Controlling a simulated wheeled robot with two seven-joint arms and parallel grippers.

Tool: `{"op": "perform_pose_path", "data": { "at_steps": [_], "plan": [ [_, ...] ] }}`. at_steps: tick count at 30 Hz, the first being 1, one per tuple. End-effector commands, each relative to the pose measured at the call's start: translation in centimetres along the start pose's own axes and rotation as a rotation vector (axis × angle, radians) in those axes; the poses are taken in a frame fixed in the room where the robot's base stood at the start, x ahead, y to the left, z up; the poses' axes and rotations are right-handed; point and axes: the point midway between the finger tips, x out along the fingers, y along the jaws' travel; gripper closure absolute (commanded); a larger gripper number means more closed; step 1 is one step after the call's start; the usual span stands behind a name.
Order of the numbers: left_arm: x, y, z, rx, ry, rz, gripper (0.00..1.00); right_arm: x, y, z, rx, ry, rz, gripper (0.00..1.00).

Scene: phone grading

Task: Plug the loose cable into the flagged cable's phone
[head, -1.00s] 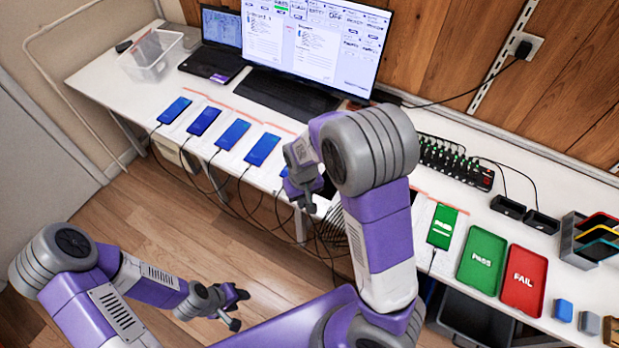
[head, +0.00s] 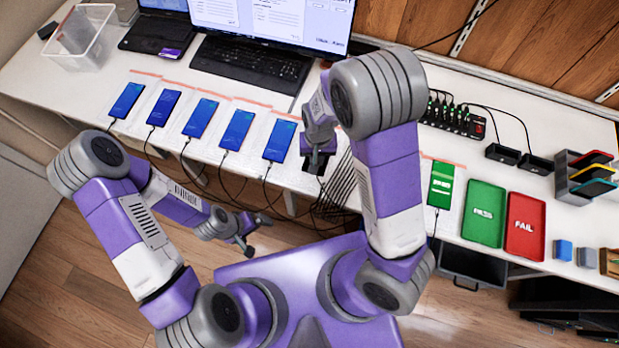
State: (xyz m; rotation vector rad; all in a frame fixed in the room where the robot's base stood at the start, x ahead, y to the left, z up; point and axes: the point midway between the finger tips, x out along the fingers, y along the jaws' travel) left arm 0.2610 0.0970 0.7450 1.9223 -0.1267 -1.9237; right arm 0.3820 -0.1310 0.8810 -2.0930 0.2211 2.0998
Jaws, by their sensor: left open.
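Blue-screened phones lie in a row on the table, from the far left phone (head: 127,100) to the rightmost blue one (head: 281,140). A phone with a green screen (head: 441,185) lies farther right. Dark cables run from the phones over the front edge; a cable bundle (head: 343,188) hangs beside my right arm. I cannot make out a flag or tell which cable is loose. My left gripper (head: 252,236) is open and empty, in front of the table and below its top. My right gripper (head: 318,162) points down by the front edge, right of the rightmost blue phone; its fingers are unclear.
A green PASS tray (head: 484,214) and red FAIL tray (head: 525,226) lie at the right. A powered hub (head: 455,117), two black blocks and a rack (head: 588,178) stand behind. A keyboard (head: 252,66), laptop and clear bin (head: 84,40) are at the back left.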

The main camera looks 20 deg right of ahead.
Motion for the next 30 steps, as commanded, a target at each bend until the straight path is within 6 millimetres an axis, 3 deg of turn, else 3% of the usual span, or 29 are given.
{"op": "perform_pose_path", "data": {
  "at_steps": [1, 3, 9, 16, 30],
  "plan": [
    [0.6, -0.2, 0.0, -0.001, 0.0, 0.0, 0.0, 1.7, -0.6, 0.9, 0.048, -0.005, 0.004, 1.0],
    [1.0, -0.4, 0.0, -0.001, 0.0, 0.0, 0.0, 3.2, -1.3, 1.8, 0.123, -0.004, 0.005, 1.0],
    [1.7, -0.6, -0.1, 0.0, 0.0, 0.0, 0.0, 6.1, -2.4, 3.6, 0.283, 0.002, 0.011, 1.0],
    [2.0, -0.8, -0.1, 0.0, 0.0, 0.0, 0.0, 7.1, -2.6, 4.1, 0.337, 0.007, 0.013, 1.0],
    [4.4, -1.6, -0.2, 0.0, 0.0, 0.0, 0.0, 9.3, -2.2, 2.9, 0.336, 0.006, 0.013, 1.0]
  ]
}}
